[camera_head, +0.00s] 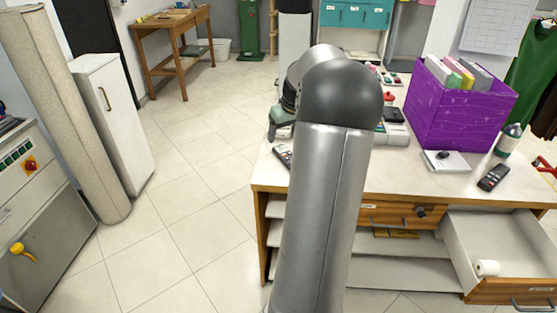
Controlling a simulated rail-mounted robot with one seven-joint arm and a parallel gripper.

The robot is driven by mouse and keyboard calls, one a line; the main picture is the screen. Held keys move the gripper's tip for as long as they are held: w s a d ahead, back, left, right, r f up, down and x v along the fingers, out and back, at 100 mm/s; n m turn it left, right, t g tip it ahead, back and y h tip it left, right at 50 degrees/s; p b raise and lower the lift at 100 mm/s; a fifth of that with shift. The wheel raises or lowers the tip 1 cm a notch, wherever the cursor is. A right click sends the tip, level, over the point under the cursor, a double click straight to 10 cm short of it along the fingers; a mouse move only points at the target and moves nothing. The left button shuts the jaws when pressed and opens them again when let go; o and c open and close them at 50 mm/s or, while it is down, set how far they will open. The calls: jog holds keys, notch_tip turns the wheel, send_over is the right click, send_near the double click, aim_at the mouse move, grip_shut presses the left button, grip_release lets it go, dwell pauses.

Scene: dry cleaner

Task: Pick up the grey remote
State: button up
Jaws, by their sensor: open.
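A dark grey remote (283,154) with buttons lies on the white desk top (412,178) near its left edge, partly hidden by my arm. A second, darker remote (493,177) lies on the right part of the desk; I cannot tell for sure which of the two is the grey one. My gripper (273,133) shows partly at the left side of my arm, above the left part of the desk and just behind the first remote. It is open, with nothing seen in it; my arm hides much of it.
A purple box (458,108) with folders stands on the desk, near a white notepad (447,162) and a bottle (507,140). A drawer (497,246) stands open at lower right with a paper roll (487,268) inside. The tiled floor (190,215) at left is clear.

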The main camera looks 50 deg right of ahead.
jog(key=s+d, duration=0.2)
jog(key=d, duration=0.3)
jog(key=x, duration=1.1)
jog(key=shift+d+f+p, duration=0.15)
jog(key=shift+d+p, duration=0.15)
jog(key=shift+d, duration=0.1)
jog(key=shift+d+p+x, duration=0.15)
jog(key=shift+p+x, duration=0.05)
jog(key=shift+x, duration=1.35)
jog(key=shift+d+p+x, duration=0.15)
jog(key=shift+p+x, duration=0.05)
jog(key=shift+x, duration=1.35)
jog(key=shift+w, duration=0.15)
jog(key=c, duration=1.1)
